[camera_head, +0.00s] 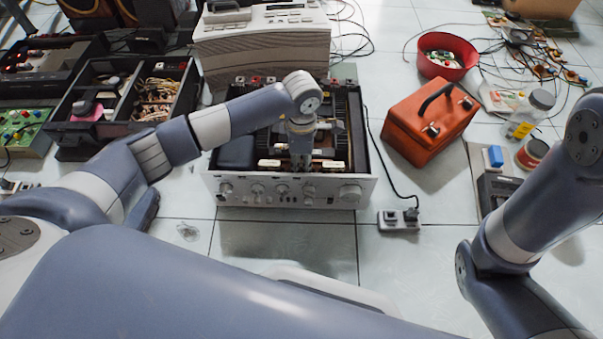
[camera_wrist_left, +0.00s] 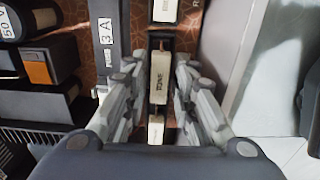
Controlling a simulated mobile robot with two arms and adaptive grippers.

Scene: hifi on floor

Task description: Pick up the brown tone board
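The opened hi-fi amplifier (camera_head: 290,187) sits on the floor with its silver front panel facing me. My left gripper (camera_head: 301,160) reaches straight down into it, just behind the front panel. In the left wrist view the tone board (camera_wrist_left: 159,80) shows nearly edge-on from above, a narrow upright piece with a cream label reading TONE. The two fingers of my left gripper (camera_wrist_left: 160,62) stand on either side of it, with a slim gap on each side. The board's brown face and lower part are hidden. My right arm shows at the right; its gripper is out of view.
A cream machine (camera_head: 262,50) stands behind the amplifier. An orange toolbox (camera_head: 429,125) and a power strip (camera_head: 400,221) are on its right, a black parts box (camera_head: 122,98) on its left. Inside, a part marked 3A (camera_wrist_left: 105,32) stands close beside the left finger.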

